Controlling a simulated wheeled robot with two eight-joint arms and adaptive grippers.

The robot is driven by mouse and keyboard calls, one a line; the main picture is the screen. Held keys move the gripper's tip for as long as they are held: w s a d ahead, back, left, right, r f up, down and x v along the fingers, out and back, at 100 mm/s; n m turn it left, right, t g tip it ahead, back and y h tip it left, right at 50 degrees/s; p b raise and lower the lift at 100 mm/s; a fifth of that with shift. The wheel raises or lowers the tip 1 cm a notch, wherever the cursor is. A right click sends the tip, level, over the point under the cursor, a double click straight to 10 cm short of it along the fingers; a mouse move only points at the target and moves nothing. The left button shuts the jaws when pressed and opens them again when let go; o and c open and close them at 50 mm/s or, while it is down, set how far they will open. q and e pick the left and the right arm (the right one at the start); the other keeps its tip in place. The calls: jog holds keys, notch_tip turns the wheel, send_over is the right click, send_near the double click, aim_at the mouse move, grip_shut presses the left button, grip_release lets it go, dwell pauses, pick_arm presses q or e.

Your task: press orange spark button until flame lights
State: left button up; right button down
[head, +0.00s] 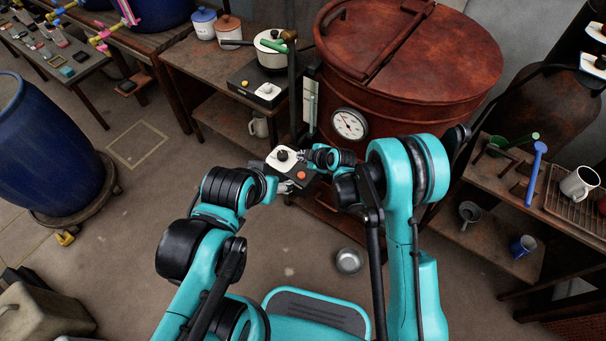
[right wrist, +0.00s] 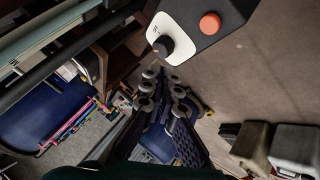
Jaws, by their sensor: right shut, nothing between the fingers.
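The orange spark button (head: 302,174) sits on a dark control box (head: 311,184) with a white panel and a black knob (head: 282,155), in front of the large red-brown vat (head: 440,85). In the right wrist view the orange button (right wrist: 210,23) and knob (right wrist: 163,46) lie above the fingertips. My right gripper (right wrist: 164,80) is shut and empty, and I see it apart from the button. In the head view its wrist is beside the box, its fingertips hard to make out. My left gripper (head: 287,187) is by the box's lower left; its jaws are unclear. No flame shows.
A dial gauge (head: 349,123) is on the vat's front. A shelf at right holds a white mug (head: 579,184) and a blue brush (head: 536,172). A metal bowl (head: 349,260) lies on the floor. A blue barrel (head: 45,150) stands at left; the floor between is clear.

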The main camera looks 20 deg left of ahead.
jog(key=b, duration=0.4)
send_over(303, 176)
notch_tip(303, 176, down, 7)
jog(key=shift+a+f, duration=0.1)
jog(key=shift+f, duration=0.75)
jog(key=shift+f, duration=0.15)
dwell(0.7)
jog(key=shift+f, duration=0.25)
jog(key=shift+f, duration=0.45)
dwell(0.6)
dwell(0.4)
jog(key=shift+r, duration=0.85)
